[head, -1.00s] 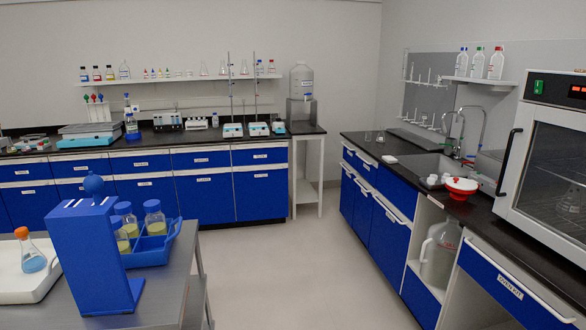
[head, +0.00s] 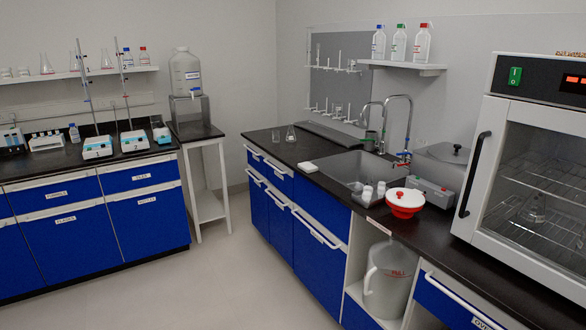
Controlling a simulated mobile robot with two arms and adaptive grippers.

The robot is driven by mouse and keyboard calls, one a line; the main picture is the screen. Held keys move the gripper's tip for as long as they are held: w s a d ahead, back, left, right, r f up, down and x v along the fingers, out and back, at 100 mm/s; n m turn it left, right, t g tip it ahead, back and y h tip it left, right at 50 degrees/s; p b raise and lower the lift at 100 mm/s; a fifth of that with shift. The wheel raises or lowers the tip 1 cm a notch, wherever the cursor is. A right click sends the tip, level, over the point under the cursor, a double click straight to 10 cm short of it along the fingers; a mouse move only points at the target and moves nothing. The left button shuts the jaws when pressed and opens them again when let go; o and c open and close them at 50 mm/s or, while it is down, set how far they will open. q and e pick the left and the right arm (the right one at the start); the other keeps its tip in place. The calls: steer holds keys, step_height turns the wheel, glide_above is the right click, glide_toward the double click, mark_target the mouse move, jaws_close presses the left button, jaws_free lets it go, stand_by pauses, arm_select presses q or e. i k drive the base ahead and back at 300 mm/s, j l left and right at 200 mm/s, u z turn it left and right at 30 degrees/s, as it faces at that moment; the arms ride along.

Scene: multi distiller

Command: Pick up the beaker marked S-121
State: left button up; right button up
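No marking reading S-121 is legible in the head view. Neither of my grippers is in view.
The right counter holds a sink (head: 345,168), small white cups (head: 374,190), a red and white bowl (head: 404,203) and a grey bath (head: 443,165). A large jug (head: 388,280) stands in the open bay below. The floor (head: 200,280) in front is clear.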

mark_target(276, 134)
steer(key=i+u, duration=0.2)
steer(key=i, duration=0.3)
steer(key=i+u, duration=0.15)
steer(key=i, duration=0.35)
steer(key=i+l+u, duration=0.2)
steer(key=i, duration=0.3)
steer(key=i+l+u, duration=0.15)
steer(key=i, duration=0.35)
steer(key=i+z, duration=0.25)
steer(key=i, duration=0.2)
steer(key=i+j+z, duration=0.1)
steer(key=i+z, duration=0.15)
steer(key=i, duration=0.2)
steer(key=i+j+z, duration=0.25)
steer(key=i, duration=0.15)
steer(key=i+j+z, duration=0.3)
steer(key=i+l, duration=0.1)
steer(key=i, duration=0.05)
